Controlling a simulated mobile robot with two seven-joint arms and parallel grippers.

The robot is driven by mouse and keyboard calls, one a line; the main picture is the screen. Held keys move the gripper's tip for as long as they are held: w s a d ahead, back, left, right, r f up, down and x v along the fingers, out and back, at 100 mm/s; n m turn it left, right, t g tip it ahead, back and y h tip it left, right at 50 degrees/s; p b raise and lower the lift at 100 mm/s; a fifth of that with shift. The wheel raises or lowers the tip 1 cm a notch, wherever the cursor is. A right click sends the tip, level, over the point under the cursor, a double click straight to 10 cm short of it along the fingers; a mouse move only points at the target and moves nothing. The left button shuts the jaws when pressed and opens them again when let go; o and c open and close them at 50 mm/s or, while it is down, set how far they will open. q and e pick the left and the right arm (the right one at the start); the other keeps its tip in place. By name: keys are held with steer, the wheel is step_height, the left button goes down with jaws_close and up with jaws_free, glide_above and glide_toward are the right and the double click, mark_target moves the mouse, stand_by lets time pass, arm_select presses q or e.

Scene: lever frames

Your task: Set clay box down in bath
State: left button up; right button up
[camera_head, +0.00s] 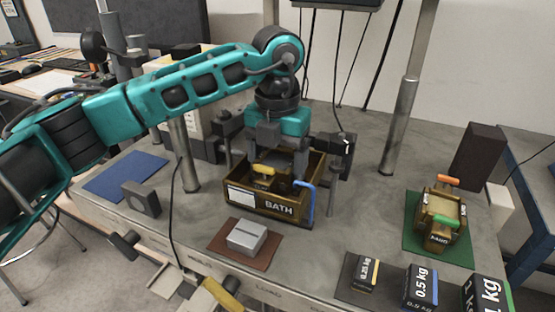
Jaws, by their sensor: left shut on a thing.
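The bath (240,196) is an open brown box with a "BATH" label on its front, standing at the middle of the table. The clay box (262,184) shows inside its walls, with a yellow handle on top and a partly hidden label. My left gripper (282,162) reaches down over the bath and is shut on the clay box. The fingertips are partly hidden, and I cannot tell whether the clay box touches the bath floor. My right gripper is not in view.
A blue handle (305,200) rises at the bath's right front corner. A grey block (247,237) sits on a brown mat in front. A box with orange and green handles (441,212) stands on a green mat, right. Black weights (420,287) line the front right. A metal post (398,125) stands behind.

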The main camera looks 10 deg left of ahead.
arm_select(q)
steer(key=shift+f, duration=0.2)
steer(key=o, duration=1.3)
steer(key=shift+s+f, duration=0.1)
steer(key=shift+c, duration=0.2)
steer(key=shift+a, duration=0.1)
step_height(320, 180, up, 14)
steer(key=shift+d+f, duration=0.25)
steer(key=shift+d, duration=0.05)
